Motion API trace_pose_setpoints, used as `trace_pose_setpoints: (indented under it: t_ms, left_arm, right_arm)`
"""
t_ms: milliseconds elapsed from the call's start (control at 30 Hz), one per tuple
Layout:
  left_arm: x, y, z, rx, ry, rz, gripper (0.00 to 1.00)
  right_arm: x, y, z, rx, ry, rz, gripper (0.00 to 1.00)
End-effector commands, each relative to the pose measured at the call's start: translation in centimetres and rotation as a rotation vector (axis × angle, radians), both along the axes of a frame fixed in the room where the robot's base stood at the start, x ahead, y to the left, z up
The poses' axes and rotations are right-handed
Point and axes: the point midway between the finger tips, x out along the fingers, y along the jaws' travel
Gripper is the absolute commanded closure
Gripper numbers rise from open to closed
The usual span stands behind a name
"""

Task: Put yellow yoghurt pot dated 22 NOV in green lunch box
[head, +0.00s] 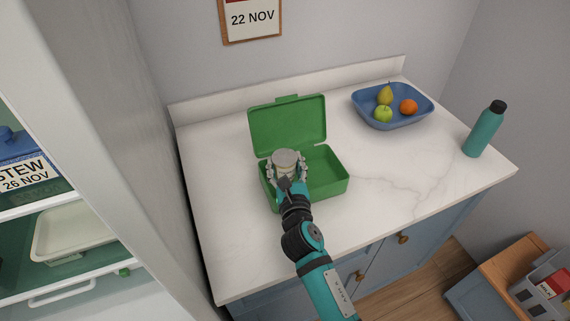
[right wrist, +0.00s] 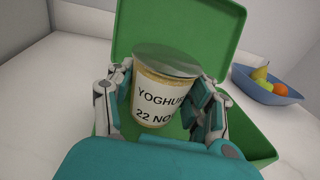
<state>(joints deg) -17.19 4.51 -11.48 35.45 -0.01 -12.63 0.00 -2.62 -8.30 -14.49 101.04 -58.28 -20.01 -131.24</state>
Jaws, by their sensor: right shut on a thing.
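The yoghurt pot (right wrist: 158,92) has a yellowish body, a grey lid and a white label reading "YOGHU…" and "22 NO…", partly cut off by a finger. Its lid also shows in the head view (head: 285,156). My right gripper (head: 287,172) is shut on the pot, with a finger on each side, and holds it upright over the left part of the green lunch box (head: 338,187). The lunch box is open, its lid (head: 288,122) standing up at the back. The visible right part of its inside is empty. I cannot tell the pot's height above the box floor. My left gripper is not in view.
A blue bowl (head: 396,121) of fruit and a teal bottle (head: 484,132) stand to the right on the white counter (head: 400,180). A calendar (head: 251,18) on the wall reads 22 NOV. An open fridge (head: 75,270) is at the left.

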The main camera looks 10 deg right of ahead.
Motion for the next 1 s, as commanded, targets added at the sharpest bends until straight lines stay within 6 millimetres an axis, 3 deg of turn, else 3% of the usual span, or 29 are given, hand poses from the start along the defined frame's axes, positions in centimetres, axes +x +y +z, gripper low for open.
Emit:
trace_pose_setpoints:
  t_ms: [33,67,233,500,667,733,1000]
  left_arm:
    - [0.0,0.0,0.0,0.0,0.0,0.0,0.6]
    - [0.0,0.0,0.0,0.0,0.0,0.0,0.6]
    - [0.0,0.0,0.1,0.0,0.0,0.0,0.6]
    - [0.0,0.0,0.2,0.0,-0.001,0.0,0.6]
    - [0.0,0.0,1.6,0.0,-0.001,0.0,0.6]
    - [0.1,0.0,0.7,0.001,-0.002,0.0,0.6]
    - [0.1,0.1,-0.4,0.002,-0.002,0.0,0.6]
  right_arm:
    - [0.0,0.0,0.1,0.0,-0.002,0.0,0.84]
    - [0.0,0.0,0.1,0.0,-0.001,0.0,0.45]
    - [0.0,0.0,0.1,-0.001,-0.001,0.0,0.23]
    - [0.0,0.0,0.2,-0.001,-0.001,0.0,0.23]
    - [0.0,0.0,2.1,0.001,-0.003,0.0,0.23]
    - [-1.5,0.0,1.1,-0.002,0.001,0.001,0.23]
    - [-7.6,0.3,1.3,0.0,0.001,0.001,0.23]
